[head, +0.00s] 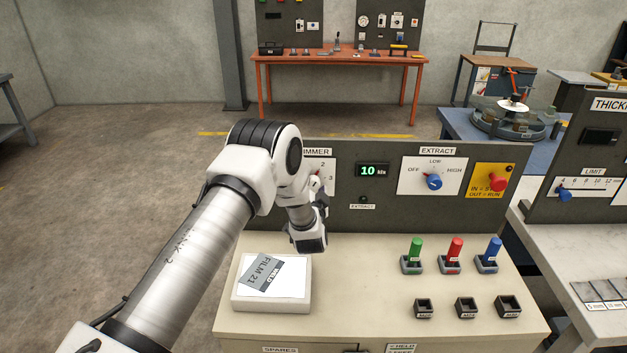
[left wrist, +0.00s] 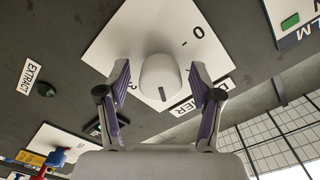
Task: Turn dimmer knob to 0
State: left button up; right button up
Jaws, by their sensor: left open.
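The dimmer knob (left wrist: 160,77) is a pale round knob on a white scale plate (left wrist: 137,36). My right gripper is not in view.
On the panel, a readout (head: 373,170) shows 10, beside a blue extract knob (head: 433,182) and a red button (head: 497,182). A white box (head: 271,300) lies on the bench below my arm. Coloured handles stand at the bench's right.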

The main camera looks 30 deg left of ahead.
pick_arm(q)
jog(key=shift+w+a+f, duration=0.1)
jog(key=shift+w+a, duration=0.1)
jog(key=shift+w, duration=0.15)
jog(key=shift+s+d, duration=0.15)
jog(key=shift+s+r, duration=0.1)
jog(key=shift+r, duration=0.15)
jog(key=c, duration=1.1)
jog(key=shift+c, duration=0.2)
